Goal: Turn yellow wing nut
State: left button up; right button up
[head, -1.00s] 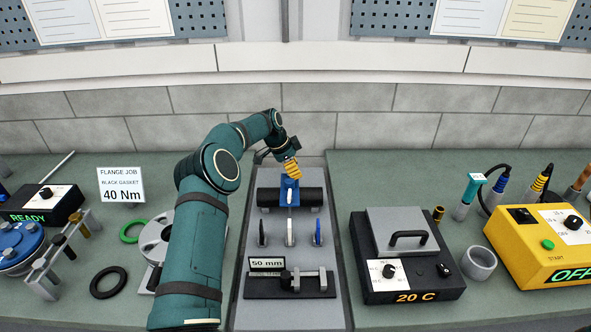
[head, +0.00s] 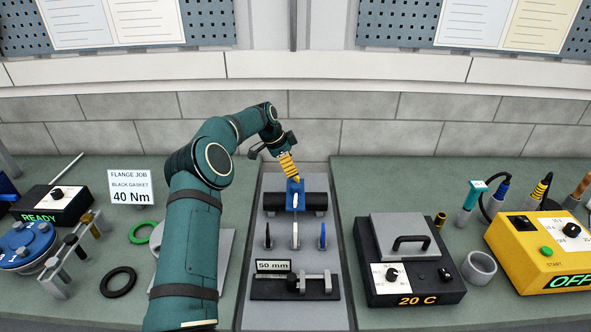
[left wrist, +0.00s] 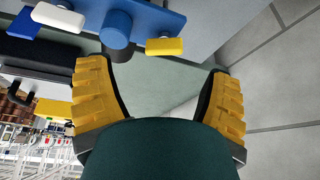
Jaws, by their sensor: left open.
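A small yellow piece (left wrist: 165,46), which looks like the yellow wing nut, shows in the left wrist view beside a blue round knob (left wrist: 116,28) on a blue bar. A white tab (left wrist: 58,17) is on the knob's other side. My left gripper (left wrist: 152,68) is open and empty, with its yellow fingers spread below the bar and touching nothing I can see. In the head view the left gripper (head: 289,172) is just above and behind the blue block (head: 295,195). I cannot make out the yellow piece there. The right gripper is not in view.
The blue block sits on a black cylinder (head: 318,201) on a grey plate. Three thin discs, one of them white (head: 295,236), stand in front of it. A gauge marked 50 mm (head: 273,266) is nearer. A black 20 C unit (head: 415,278) is to the right.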

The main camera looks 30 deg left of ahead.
pick_arm(q)
jog(key=shift+w+d, duration=0.1)
jog(key=shift+w, duration=0.3)
jog(key=shift+w+r, duration=0.1)
jog(key=shift+r, duration=0.15)
jog(key=shift+s+r+p, duration=0.45)
jog(key=shift+r, duration=0.25)
jog(key=p+v, duration=0.4)
jog(key=v, duration=0.4)
jog(key=shift+r, duration=0.35)
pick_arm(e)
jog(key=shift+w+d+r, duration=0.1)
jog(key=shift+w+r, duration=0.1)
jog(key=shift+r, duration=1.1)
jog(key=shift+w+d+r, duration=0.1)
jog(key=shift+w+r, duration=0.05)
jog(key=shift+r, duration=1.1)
pick_arm(q)
jog(key=shift+s+d, duration=0.15)
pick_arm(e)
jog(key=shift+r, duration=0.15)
